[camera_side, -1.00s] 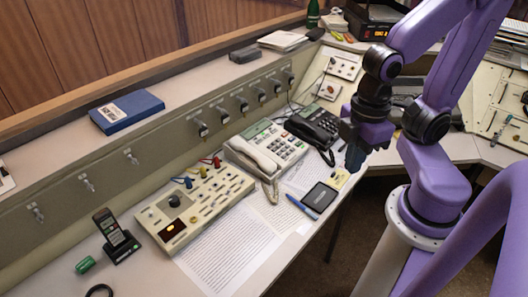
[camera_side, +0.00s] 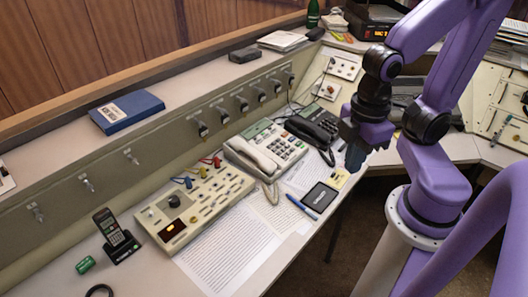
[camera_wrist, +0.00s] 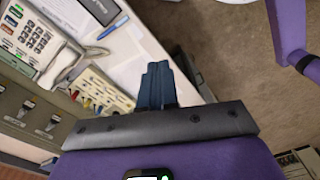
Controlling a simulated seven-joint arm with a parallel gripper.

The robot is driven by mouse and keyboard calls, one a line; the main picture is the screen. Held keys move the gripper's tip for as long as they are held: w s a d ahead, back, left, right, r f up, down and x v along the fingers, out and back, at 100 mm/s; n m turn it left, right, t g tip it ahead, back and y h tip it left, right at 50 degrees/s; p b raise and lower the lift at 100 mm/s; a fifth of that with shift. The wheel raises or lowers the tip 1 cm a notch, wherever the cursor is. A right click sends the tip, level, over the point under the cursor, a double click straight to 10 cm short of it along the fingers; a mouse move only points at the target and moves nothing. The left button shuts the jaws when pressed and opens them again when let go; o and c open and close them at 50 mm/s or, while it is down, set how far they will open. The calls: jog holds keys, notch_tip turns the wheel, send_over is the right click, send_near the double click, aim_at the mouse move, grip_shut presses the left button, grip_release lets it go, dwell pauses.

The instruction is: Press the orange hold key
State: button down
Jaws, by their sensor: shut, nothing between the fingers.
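A beige desk phone (camera_side: 268,146) with a corded handset and a keypad stands mid-desk in the side view. It also shows at the upper left of the wrist view (camera_wrist: 30,40), where a few small reddish-orange keys appear among paler ones. I cannot tell which of these is the orange hold key. My gripper (camera_side: 354,158) hangs in the air to the right of the phones, near the desk's front edge, touching nothing. In the wrist view my gripper's dark blue fingers (camera_wrist: 158,72) are together, with nothing between them.
A black phone (camera_side: 315,126) stands right of the beige one. A beige control box (camera_side: 195,208) with knobs and coloured plugs is at left. Papers (camera_side: 228,248), a blue pen (camera_side: 301,207) and a black pad (camera_side: 320,197) lie in front. A switch panel runs behind.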

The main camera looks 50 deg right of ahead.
jog(key=w+a+f+m+t+y, duration=0.2)
jog(key=w+f, duration=0.2)
jog(key=w, duration=0.9)
jog(key=m+t+h, duration=0.5)
jog(key=m+t, duration=0.1)
jog(key=t, duration=0.2)
send_over(285, 134)
jog(key=s, duration=0.3)
notch_tip(285, 134, down, 10)
jog(key=shift+a, duration=0.15)
jog(key=shift+f, duration=0.15)
jog(key=shift+w+f, duration=0.25)
jog(key=shift+f, duration=1.15)
jog(key=shift+w+f, duration=0.2)
jog(key=shift+f, duration=1.25)
jog(key=shift+w+f, duration=0.25)
jog(key=shift+f, duration=1.15)
jog(key=shift+f, duration=0.15)
jog(key=shift+w+f, duration=0.1)
jog(key=shift+f, duration=0.15)
